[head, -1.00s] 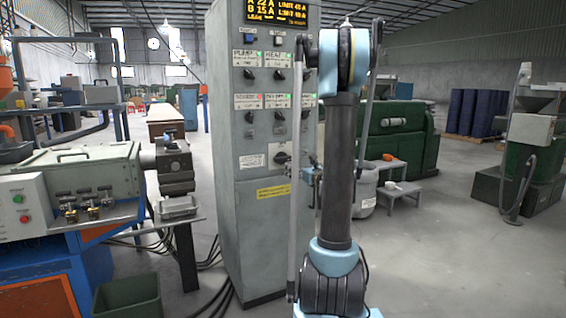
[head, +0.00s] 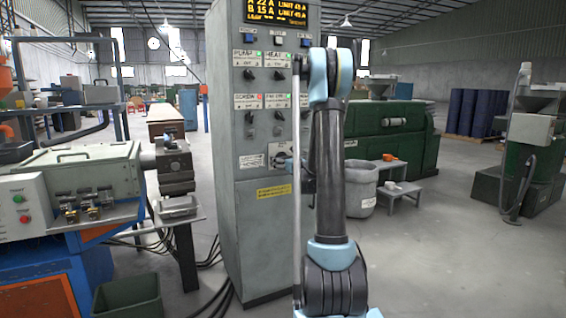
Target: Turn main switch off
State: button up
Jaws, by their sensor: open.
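The tall grey control cabinet (head: 252,215) stands in the middle of the head view. A large dark rotary switch on a pale plate (head: 280,152), likely the main switch, sits low on its front, below the rows of smaller knobs. My gripper (head: 287,162) is at this switch, in front of its right side, and partly covers it. The gripper is small in the picture and partly behind my arm, but its jaws are open. I cannot tell whether it touches the switch, nor read the handle's position.
The cabinet's display (head: 276,11) is lit with amber readings. Smaller knobs with labels and lamps (head: 265,75) fill the panel above. A machine (head: 75,185) stands left, a grey bin (head: 360,188) and small step stool (head: 400,190) right.

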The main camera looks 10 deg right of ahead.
jog(key=shift+w, duration=0.3)
jog(key=c, duration=1)
jog(key=shift+n, duration=0.3)
jog(key=shift+c, duration=0.2)
jog(key=n, duration=0.4)
jog(key=shift+a, duration=0.15)
jog(key=n, duration=0.4)
jog(key=shift+s+a+f+n, duration=0.1)
jog(key=shift+n, duration=0.3)
jog(key=n, duration=0.4)
jog(key=shift+a+n, duration=0.1)
jog(key=shift+n, duration=0.2)
jog(key=shift+s+f+n, duration=0.1)
jog(key=shift+f+n, duration=0.05)
jog(key=shift+n, duration=1.75)
